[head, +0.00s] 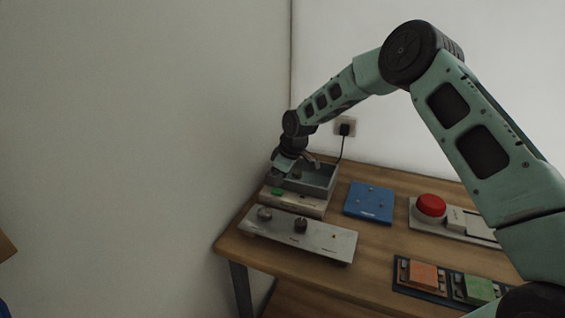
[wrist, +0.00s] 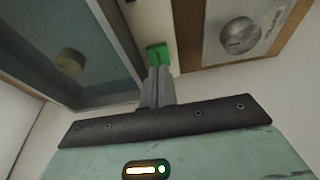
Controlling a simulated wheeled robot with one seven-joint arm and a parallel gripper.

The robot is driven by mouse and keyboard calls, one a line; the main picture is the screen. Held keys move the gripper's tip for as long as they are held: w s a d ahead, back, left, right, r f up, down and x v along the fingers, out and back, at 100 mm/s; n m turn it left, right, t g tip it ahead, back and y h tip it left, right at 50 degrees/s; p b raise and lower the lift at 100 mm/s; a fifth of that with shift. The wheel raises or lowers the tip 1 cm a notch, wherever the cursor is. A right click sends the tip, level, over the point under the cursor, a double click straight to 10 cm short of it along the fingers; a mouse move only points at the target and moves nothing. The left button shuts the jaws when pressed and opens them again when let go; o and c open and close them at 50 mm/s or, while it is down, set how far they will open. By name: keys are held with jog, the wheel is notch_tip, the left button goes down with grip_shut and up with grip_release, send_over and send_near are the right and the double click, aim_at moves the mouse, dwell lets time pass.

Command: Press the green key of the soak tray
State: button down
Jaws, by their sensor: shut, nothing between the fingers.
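The soak tray (head: 318,190) is a grey open box on a pale base at the back left of the table. Its green key (head: 277,191) sits on the base's front left part. In the wrist view the green key (wrist: 157,55) lies just beyond my fingertips, beside the grey tray wall (wrist: 118,45). My gripper (wrist: 159,70) is shut with nothing in it, its tips at the near edge of the key. I cannot tell whether they touch it. In the head view my gripper (head: 277,178) is over the tray's left end.
A grey panel with knobs (head: 315,236) lies in front of the tray; one knob (wrist: 239,36) shows in the wrist view. A blue panel (head: 370,201), a red button (head: 431,205), and orange (head: 423,275) and green (head: 479,289) buttons are to the right. A wall stands left.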

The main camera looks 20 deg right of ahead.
aim_at(280, 192)
jog(key=shift+f, duration=0.85)
jog(key=shift+f+b, duration=0.65)
jog(key=shift+f, duration=0.1)
jog(key=shift+s+f, duration=0.15)
jog(key=shift+f, duration=0.1)
notch_tip(280, 192, up, 5)
jog(key=shift+a+f+p, duration=0.1)
jog(key=shift+p, duration=1.1)
jog(key=b+v, duration=0.3)
jog(key=v, duration=0.7)
